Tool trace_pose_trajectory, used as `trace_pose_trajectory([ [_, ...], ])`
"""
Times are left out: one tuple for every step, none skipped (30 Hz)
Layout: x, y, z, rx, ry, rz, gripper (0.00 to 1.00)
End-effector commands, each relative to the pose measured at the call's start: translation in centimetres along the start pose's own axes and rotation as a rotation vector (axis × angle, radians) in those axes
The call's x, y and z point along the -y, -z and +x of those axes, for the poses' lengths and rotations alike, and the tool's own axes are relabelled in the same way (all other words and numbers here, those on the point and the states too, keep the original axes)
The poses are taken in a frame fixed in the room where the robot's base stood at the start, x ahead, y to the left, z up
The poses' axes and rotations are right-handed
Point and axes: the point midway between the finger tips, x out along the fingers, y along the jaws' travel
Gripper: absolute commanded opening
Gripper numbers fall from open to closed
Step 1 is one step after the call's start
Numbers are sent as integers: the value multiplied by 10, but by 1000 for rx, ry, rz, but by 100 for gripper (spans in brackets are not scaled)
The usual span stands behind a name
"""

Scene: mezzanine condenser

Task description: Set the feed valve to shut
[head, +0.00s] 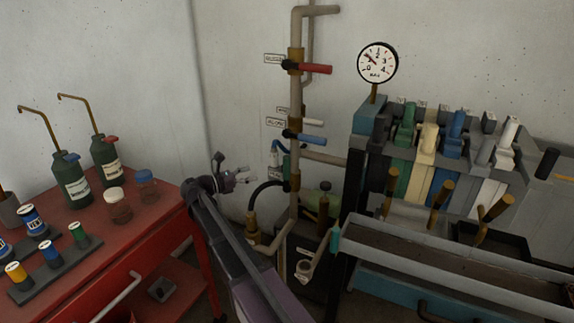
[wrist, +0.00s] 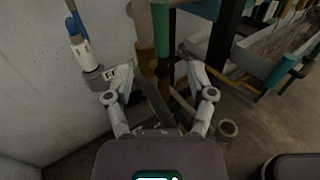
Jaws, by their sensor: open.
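A vertical pipe (head: 298,95) on the wall carries several lever valves with small tags. A red lever (head: 314,69) sits at the top, crosswise to the pipe and pointing right. A blue lever (head: 308,138) lower down also points right, slightly downward, and a white lever (head: 312,122) shows just above it. The tags are too small to read surely, so I cannot tell which one is the feed valve. My gripper (head: 242,178) is left of the pipe, below the blue lever. In the wrist view my gripper (wrist: 157,76) is open, with nothing clearly held between its fingers.
A red bench (head: 150,240) with bottles and jars stands left. A pressure gauge (head: 378,62) and a bank of coloured levers (head: 430,140) stand right, above a long trough (head: 430,255). Pipes and a black hose (head: 262,190) crowd the space beside my gripper.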

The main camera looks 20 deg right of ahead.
Motion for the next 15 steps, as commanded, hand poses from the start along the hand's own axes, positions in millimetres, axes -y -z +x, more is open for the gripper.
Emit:
trace_pose_trajectory([
  [0,0,0,0,0,0,71],
  [0,0,1,-1,0,0,71],
  [0,0,1,-1,0,1,71],
  [0,0,2,-1,0,1,71],
  [0,0,3,-1,0,1,71],
  [0,0,5,-1,1,1,71],
  [0,0,7,-1,1,1,71],
  [0,0,8,-1,1,1,71],
  [0,0,12,-1,1,1,71],
  [0,0,14,-1,2,1,71],
  [0,0,17,-1,2,1,71],
  [0,0,21,-1,2,1,71],
  [0,0,24,-1,2,1,71],
  [1,0,28,-1,2,1,71],
  [0,0,33,-1,2,1,71],
])
